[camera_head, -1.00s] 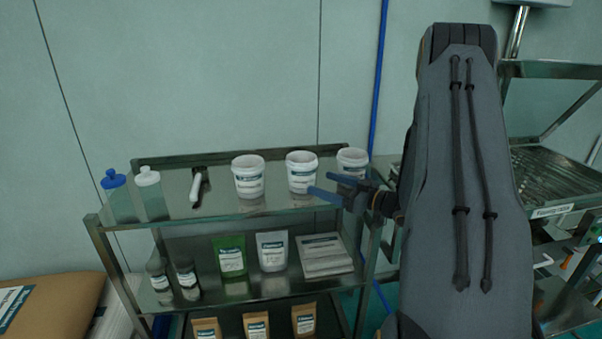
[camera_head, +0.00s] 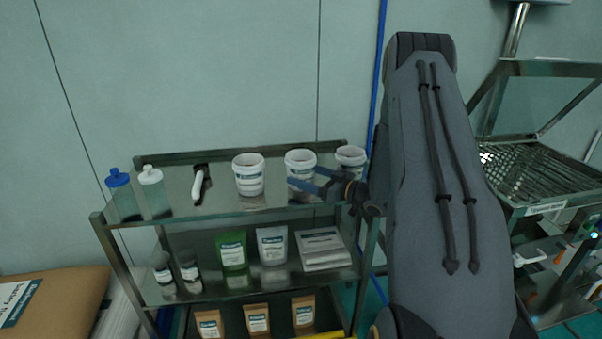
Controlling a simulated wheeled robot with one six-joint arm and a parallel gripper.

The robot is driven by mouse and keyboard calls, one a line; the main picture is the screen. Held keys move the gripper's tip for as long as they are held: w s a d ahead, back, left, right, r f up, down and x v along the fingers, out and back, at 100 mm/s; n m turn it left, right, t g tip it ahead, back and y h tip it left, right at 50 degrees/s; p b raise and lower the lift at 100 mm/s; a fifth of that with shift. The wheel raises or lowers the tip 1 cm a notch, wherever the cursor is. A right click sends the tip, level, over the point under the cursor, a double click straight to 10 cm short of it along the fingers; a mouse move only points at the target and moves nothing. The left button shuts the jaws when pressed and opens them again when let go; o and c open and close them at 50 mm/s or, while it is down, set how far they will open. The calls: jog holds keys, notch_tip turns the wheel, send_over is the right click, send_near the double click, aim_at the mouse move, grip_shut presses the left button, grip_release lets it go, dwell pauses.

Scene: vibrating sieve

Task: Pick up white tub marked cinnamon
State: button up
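Three white tubs stand in a row on the top shelf of a metal cart: a left tub (camera_head: 248,176), a middle tub (camera_head: 300,162) and a right tub (camera_head: 350,158). Their labels are too small to read, so I cannot tell which is marked cinnamon. My gripper (camera_head: 303,184) points left, its blue fingers apart, in front of the middle tub and covering its lower part. The fingers appear empty; I cannot tell whether they touch the tub. My gripper's wrist hides the lower part of the right tub.
A blue-capped bottle (camera_head: 122,196), a white-capped bottle (camera_head: 154,194) and a white-handled tool (camera_head: 198,186) share the top shelf (camera_head: 222,207). Pouches, jars and a paper stack (camera_head: 324,247) fill lower shelves.

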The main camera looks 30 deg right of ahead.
jog(key=c, duration=0.7)
jog(key=shift+c, duration=0.3)
jog(key=shift+r, duration=0.25)
